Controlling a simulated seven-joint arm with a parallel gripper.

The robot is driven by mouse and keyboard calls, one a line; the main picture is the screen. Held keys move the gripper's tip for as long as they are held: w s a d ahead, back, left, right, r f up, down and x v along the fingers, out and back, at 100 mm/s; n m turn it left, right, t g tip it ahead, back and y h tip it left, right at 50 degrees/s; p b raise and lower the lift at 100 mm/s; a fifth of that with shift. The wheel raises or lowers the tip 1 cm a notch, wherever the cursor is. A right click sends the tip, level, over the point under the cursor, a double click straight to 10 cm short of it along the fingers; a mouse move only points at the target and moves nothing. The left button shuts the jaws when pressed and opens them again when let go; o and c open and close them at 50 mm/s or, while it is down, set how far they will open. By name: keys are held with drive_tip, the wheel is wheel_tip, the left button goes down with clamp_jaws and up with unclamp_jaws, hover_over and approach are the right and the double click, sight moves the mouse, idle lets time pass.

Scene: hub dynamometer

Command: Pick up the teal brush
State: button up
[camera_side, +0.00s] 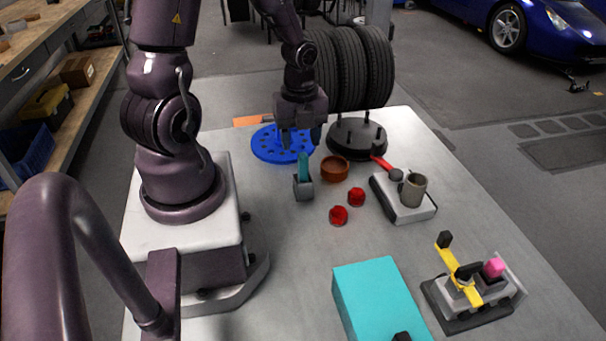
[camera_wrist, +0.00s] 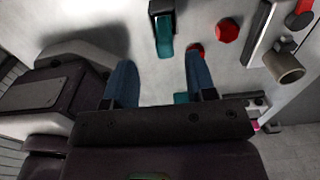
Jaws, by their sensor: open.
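The teal brush (camera_side: 304,167) is on the table in the side view, its teal handle on the far side and its grey head nearer the camera. It also shows in the wrist view (camera_wrist: 165,36), near the top edge, just beyond the fingertips. My gripper (camera_side: 301,143) points down above and slightly behind the brush in the side view. Its two fingers also show in the wrist view (camera_wrist: 159,58), spread apart with no object held between them. The brush is outside the fingers, and no contact shows.
Close to the brush are a brown bowl (camera_side: 334,169), red knobs (camera_side: 339,215) and a blue perforated disc (camera_side: 270,148). A black hub (camera_side: 357,140) stands behind. To the right are a mug (camera_side: 412,188) on a grey block and a yellow-levered fixture (camera_side: 463,283). A teal box (camera_side: 375,290) lies in front.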

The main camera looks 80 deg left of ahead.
sight(303, 155)
drive_tip(key=shift+w+d+f, duration=0.1)
drive_tip(key=shift+w+f, duration=0.05)
drive_tip(key=shift+f, duration=1.5)
drive_tip(key=shift+w+d+f, duration=0.1)
drive_tip(key=shift+f, duration=1.5)
clamp_jaws()
